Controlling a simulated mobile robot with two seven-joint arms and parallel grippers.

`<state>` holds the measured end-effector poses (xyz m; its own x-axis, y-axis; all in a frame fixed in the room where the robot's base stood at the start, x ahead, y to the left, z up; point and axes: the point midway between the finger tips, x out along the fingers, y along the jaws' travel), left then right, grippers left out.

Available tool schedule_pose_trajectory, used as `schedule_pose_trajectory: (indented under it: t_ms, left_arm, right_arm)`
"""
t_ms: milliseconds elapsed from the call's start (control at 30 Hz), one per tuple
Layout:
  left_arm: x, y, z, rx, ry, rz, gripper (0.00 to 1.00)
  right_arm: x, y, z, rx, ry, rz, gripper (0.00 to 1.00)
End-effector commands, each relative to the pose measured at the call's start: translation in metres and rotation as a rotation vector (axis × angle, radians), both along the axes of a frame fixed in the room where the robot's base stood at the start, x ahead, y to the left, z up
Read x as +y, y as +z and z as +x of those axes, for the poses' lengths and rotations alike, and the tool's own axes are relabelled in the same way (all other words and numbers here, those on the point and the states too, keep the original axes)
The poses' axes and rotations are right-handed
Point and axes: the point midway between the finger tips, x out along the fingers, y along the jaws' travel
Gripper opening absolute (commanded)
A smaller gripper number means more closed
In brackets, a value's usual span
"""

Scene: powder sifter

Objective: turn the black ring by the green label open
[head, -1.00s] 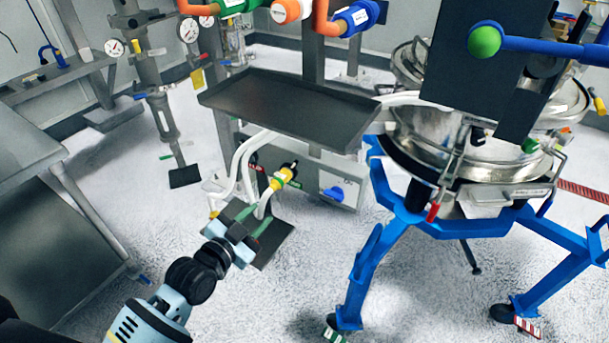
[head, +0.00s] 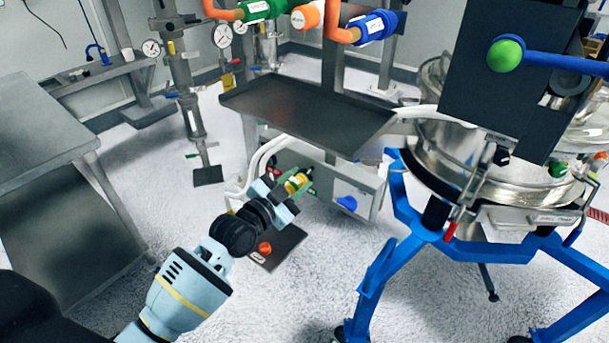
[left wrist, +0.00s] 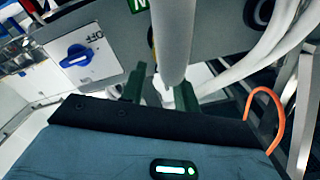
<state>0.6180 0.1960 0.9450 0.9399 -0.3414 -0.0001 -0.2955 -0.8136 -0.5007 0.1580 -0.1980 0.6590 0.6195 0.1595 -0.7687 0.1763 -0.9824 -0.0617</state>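A green label (left wrist: 139,5) with a white letter shows at the top edge of the left wrist view. The black ring cannot be made out clearly; the gripper and fitting hide that spot. My right gripper is not in view.
A blue knob (head: 347,202) sits on the box right of the fitting. White hoses (head: 262,160) run just left of it. A dark tray (head: 305,113) overhangs above. The sifter's blue frame (head: 400,225) stands to the right, a grey table (head: 40,130) to the left.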

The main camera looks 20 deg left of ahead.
Motion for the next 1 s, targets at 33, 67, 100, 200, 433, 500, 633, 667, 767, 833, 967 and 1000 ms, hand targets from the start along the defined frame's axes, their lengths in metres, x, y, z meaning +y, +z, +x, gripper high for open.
schedule_pose_trajectory:
  t_ms: [33,67,100,200,433,500,633,667,767,833,967,1000]
  left_arm:
    - [-0.003,0.001,0.007,0.0,-0.001,-0.001,0.31]
    - [-0.004,0.0,0.011,0.0,0.0,-0.001,0.31]
    - [-0.006,0.0,0.015,0.0,0.0,-0.001,0.31]
    - [-0.008,0.0,0.023,0.001,0.0,-0.002,0.31]
    - [-0.011,0.0,0.029,0.0,0.0,0.0,0.31]
    - [-0.011,0.0,0.029,0.0,0.0,0.0,0.31]
    - [-0.011,0.0,0.029,0.0,0.0,0.0,0.28]
    - [-0.011,0.0,0.029,0.0,0.0,0.0,0.24]
    - [-0.011,0.0,0.029,0.0,0.0,0.0,0.11]
    - [-0.011,0.0,0.029,0.0,0.0,0.0,0.02]
    - [-0.011,0.0,0.029,0.0,0.0,0.0,0.0]
    - [-0.01,0.0,0.029,0.0,0.0,-0.001,0.0]
  right_arm:
    - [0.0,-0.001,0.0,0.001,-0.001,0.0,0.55]
    - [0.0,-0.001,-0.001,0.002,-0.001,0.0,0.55]
    - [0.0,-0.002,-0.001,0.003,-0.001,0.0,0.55]
    - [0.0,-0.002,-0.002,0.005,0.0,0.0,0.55]
    - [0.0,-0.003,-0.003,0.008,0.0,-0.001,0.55]
    - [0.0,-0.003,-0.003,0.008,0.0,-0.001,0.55]
    - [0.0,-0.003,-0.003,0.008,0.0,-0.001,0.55]
    - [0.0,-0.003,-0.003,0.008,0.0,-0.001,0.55]
    - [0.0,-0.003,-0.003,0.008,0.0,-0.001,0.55]
    - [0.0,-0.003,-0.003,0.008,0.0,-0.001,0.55]
    - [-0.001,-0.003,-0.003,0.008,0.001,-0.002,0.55]
    - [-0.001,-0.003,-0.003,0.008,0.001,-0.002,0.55]
